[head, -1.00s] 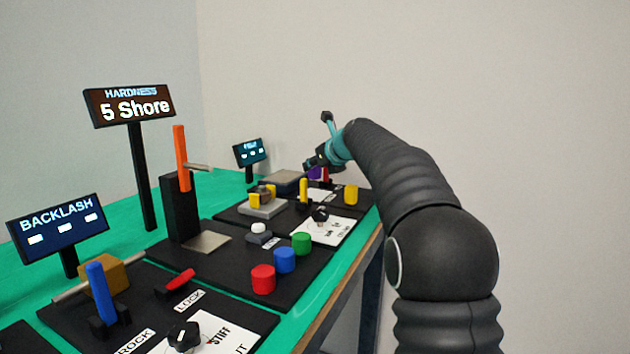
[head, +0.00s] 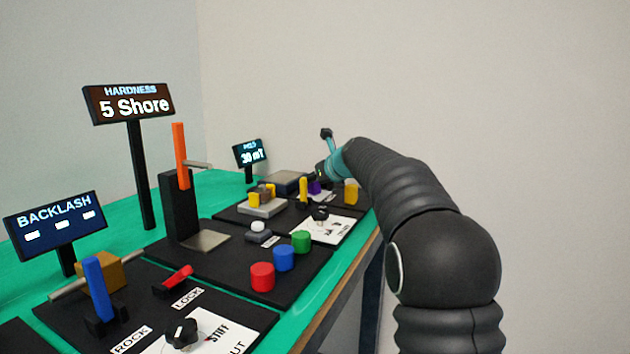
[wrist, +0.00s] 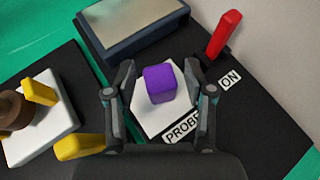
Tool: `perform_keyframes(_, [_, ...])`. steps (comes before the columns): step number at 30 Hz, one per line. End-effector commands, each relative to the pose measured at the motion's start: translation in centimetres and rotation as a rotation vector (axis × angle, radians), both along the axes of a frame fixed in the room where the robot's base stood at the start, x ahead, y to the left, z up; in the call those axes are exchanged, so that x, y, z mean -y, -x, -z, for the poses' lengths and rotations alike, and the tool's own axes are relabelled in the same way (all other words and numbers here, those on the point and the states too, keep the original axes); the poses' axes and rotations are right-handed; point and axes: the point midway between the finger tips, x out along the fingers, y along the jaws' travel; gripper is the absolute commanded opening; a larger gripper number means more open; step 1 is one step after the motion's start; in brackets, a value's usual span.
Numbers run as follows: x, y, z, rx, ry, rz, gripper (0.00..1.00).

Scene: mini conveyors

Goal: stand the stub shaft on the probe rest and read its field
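A short purple piece (wrist: 160,84), which I take to be the stub shaft, stands on the white pad (wrist: 150,121) marked PROBE in the wrist view. It also shows in the head view (head: 314,187), small and partly hidden. My gripper (wrist: 160,78) is open, with one finger on each side of the purple piece and a gap on both sides. In the head view my gripper (head: 322,172) is small, above and just right of the piece. The small display (head: 252,154) behind reads what looks like 30 mT.
A red lever (wrist: 224,35) stands by an ON label, right of the pad. A grey-topped box (wrist: 145,25) lies beyond it. A yellow piece (wrist: 80,146) and a white block (wrist: 38,120) with a brown part are at left. Other stations fill the near bench.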

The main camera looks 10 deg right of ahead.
Motion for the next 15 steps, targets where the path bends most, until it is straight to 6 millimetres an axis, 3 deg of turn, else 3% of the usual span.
perform_keyframes(9, [0.0,0.0,-0.5,0.001,0.0,0.0,0.54])
perform_keyframes(15, [1.0,2.5,-1.9,0.002,-0.001,0.002,0.54])
